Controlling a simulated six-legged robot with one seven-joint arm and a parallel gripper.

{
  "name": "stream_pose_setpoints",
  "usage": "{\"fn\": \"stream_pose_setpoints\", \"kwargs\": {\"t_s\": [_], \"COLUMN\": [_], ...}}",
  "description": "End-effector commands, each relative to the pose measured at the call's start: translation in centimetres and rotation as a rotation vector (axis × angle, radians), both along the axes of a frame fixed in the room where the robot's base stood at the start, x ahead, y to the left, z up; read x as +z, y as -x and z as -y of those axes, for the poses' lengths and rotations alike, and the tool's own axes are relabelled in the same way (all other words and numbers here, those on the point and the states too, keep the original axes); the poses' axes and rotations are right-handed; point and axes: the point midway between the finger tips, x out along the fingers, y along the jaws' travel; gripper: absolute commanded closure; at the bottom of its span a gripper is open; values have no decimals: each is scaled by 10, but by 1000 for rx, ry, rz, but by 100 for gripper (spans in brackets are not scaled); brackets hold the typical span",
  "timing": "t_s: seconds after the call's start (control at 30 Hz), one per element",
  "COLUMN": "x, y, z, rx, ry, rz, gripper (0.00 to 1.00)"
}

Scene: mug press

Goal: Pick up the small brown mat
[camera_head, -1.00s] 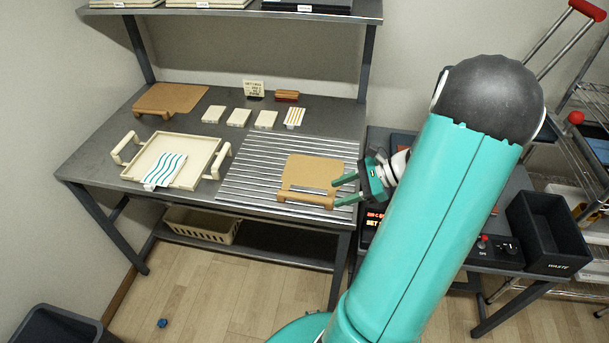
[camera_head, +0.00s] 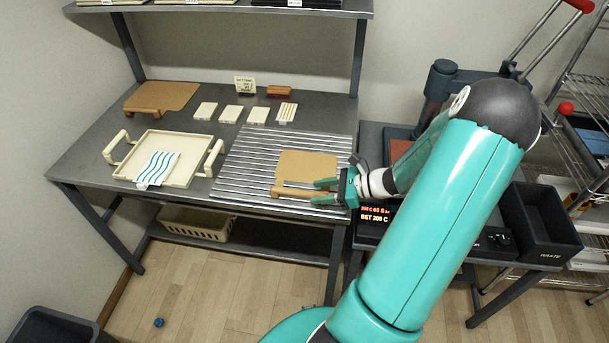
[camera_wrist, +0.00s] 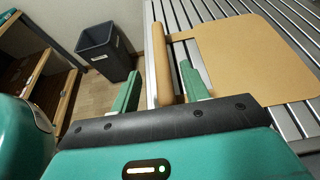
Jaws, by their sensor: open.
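A small brown mat (camera_head: 308,165) lies flat on the slatted metal rack (camera_head: 240,170) at the right of the table. A thick tan bar runs along its near edge as a handle. My gripper (camera_head: 322,191) is open at this near edge, reaching in from the right. In the wrist view, the handle bar (camera_wrist: 161,68) sits between the two spread green fingers of my gripper (camera_wrist: 159,75). The mat's flat sheet (camera_wrist: 250,58) stretches away to the right there. I cannot tell whether a finger touches the bar.
A larger brown mat (camera_head: 175,95) lies at the back left. A cream tray (camera_head: 183,142) with a striped piece stands left of the rack. Several small pale tiles (camera_head: 231,114) lie behind. A press with a red display (camera_head: 376,212) and a black bin (camera_head: 540,225) are right.

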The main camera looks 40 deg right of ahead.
Motion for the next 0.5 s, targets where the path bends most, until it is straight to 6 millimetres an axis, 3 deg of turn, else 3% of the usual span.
{"fn": "stream_pose_setpoints", "kwargs": {"t_s": [0.2,0.5], "x": [-12,-15], "y": [-26,-31], "z": [-18,-21], "rx": [2,0], "ry": [-3,-1], "rz": [0,-1], "gripper": [55,55]}}
